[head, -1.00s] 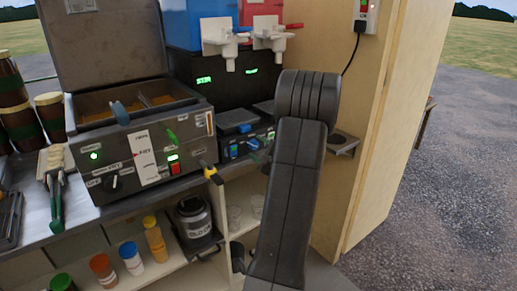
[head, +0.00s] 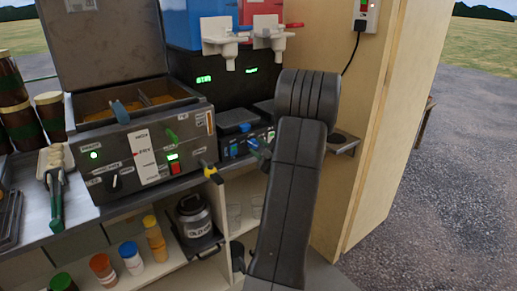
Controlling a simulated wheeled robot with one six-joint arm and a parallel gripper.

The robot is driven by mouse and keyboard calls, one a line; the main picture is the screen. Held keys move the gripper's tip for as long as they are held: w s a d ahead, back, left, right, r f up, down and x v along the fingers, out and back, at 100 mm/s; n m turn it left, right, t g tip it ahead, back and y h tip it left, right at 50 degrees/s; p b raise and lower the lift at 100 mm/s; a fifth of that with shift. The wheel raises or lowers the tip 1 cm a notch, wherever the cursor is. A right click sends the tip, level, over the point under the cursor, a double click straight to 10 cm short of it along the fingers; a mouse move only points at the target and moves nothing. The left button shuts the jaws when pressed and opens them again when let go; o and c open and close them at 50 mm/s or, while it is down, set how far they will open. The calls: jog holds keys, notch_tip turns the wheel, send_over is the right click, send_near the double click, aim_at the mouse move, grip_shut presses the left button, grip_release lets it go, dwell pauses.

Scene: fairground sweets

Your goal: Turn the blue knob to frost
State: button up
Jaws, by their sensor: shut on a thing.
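The slush machine (head: 225,88) stands at the back of the counter, with a blue tank and a red tank above its black front. The blue knob (head: 254,142) shows as a small blue patch on the low front panel, just left of my arm. My gripper (head: 262,152) is mostly hidden behind my dark arm; only a small dark part shows at the knob. It is shut on the blue knob. The knob's pointer and the frost mark are too small or hidden to read.
A grey fryer (head: 145,150) with an open lid, switches and a yellow-tipped handle (head: 211,173) stands left of my arm. Shelves with bottles and a black-lidded jar (head: 194,214) are below. A wooden wall (head: 385,120) closes the right side.

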jog(key=m, duration=0.5)
jog(key=shift+p, duration=0.4)
jog(key=m+p, duration=0.2)
jog(key=m, duration=0.3)
jog(key=shift+r+m, duration=0.1)
jog(key=shift+m, duration=0.3)
jog(key=m+p, duration=0.4)
jog(key=m, duration=0.2)
jog(key=m+p, duration=0.3)
jog(key=m, duration=0.2)
jog(key=shift+m, duration=0.3)
jog(key=o, duration=1)
jog(key=shift+c, duration=0.2)
